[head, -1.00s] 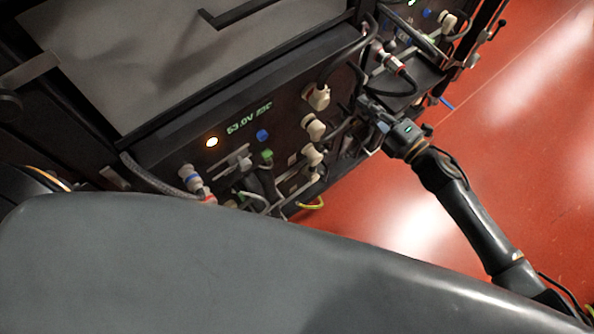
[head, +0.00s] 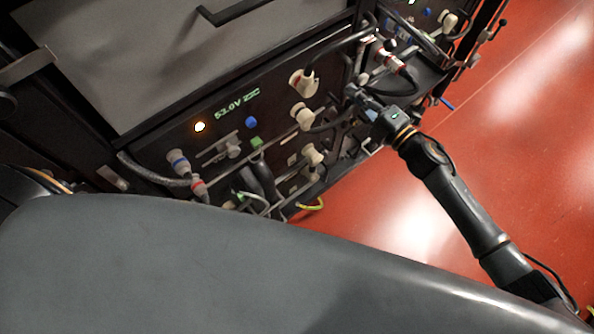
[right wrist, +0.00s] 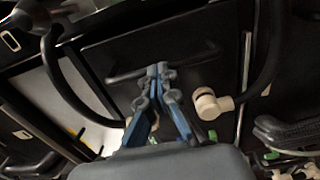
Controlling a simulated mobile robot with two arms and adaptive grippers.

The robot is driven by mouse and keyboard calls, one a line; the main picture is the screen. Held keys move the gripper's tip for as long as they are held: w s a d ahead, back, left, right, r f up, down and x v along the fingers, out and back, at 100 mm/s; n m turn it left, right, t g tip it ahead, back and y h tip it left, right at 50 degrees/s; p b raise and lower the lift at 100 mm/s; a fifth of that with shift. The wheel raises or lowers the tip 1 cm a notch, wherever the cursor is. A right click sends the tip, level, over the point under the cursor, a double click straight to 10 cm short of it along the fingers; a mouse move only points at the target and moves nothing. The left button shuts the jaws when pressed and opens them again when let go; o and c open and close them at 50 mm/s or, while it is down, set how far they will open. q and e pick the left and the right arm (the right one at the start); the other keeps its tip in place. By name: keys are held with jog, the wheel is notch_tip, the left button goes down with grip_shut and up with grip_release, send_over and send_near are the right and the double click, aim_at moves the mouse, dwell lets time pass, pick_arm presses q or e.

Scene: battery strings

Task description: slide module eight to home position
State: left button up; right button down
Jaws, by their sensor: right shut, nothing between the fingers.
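A black module (head: 285,92) with a green display and a lit orange lamp sits in the rack. Its front carries a handle, several pale plugs and cables; I cannot read a module number. My right gripper (head: 352,92) is at the right end of this front. In the right wrist view my right gripper (right wrist: 154,78) has its blue fingers together and empty. Their tips are at a dark bar handle (right wrist: 196,58) on a black panel; I cannot tell whether they touch it. My left gripper is not in view.
A pale elbow plug (right wrist: 210,104) is close right of the fingers, and thick black cables loop on both sides. A red-banded connector (head: 396,62) is just beyond the gripper. A yellow-green wire (head: 311,205) hangs low. The red floor (head: 420,220) at the right is clear.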

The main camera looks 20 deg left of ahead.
jog(key=p+v, duration=0.1)
jog(key=v, duration=0.6)
dwell(0.6)
jog(key=shift+s+d, duration=0.1)
jog(key=shift+d, duration=0.05)
